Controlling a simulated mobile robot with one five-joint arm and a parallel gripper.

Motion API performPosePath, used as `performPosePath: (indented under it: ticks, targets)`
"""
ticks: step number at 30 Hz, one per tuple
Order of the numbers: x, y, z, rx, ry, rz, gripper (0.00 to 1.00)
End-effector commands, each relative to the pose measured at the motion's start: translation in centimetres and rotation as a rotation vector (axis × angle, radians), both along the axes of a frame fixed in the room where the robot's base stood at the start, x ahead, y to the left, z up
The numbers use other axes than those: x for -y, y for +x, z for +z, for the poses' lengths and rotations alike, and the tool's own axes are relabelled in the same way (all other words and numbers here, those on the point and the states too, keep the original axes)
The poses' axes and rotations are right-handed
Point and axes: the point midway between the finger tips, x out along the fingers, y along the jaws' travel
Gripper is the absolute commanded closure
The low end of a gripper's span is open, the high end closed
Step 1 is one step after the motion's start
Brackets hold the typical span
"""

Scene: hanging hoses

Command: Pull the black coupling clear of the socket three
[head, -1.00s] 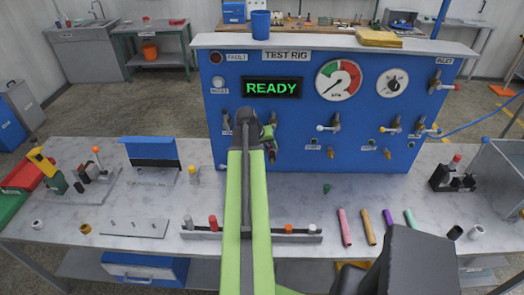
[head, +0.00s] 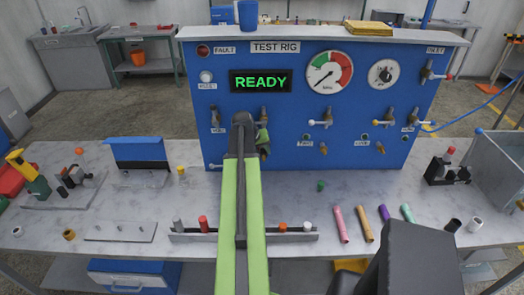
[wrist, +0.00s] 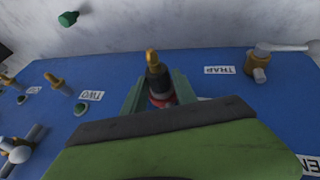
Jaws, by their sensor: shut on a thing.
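In the wrist view my gripper (wrist: 160,93) is closed around a dark coupling (wrist: 160,87). The coupling is black with a red band, and a brass piece (wrist: 152,60) shows at its far end. The blue panel lies behind it. I cannot tell whether the coupling is seated in its socket or free. In the head view my arm stands in front of the left part of the test rig (head: 320,150), and its end (head: 262,143) partly hides what it holds.
Brass valves with levers (head: 327,118) stick out of the panel to the right. A green piece (head: 320,186) lies on the bench (head: 290,205). Several coloured tubes (head: 363,222) lie at the front right. A rail with small pegs (head: 185,237) lies before my arm.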

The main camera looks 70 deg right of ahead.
Motion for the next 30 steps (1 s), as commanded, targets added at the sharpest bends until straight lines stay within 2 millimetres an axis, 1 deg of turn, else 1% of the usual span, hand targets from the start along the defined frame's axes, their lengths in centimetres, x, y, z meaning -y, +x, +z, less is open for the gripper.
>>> performPosePath:
  ticks: [2,3,7,16,20,23,26,30]
  targets:
    - [0.0,0.0,0.0,0.001,0.000,0.000,1.00]
    - [0.0,0.1,0.0,0.001,0.000,0.000,0.64]
    - [0.0,0.1,0.0,0.001,0.000,0.000,0.47]
    - [0.0,0.1,0.0,0.000,0.001,0.001,0.46]
    - [-0.3,0.1,0.7,0.000,0.001,0.001,0.46]
    - [-0.8,0.2,1.8,0.000,0.001,0.001,0.46]
    - [-1.5,0.4,3.5,0.000,0.000,0.001,0.46]
    - [-2.9,0.8,6.4,-0.001,0.000,0.002,0.46]
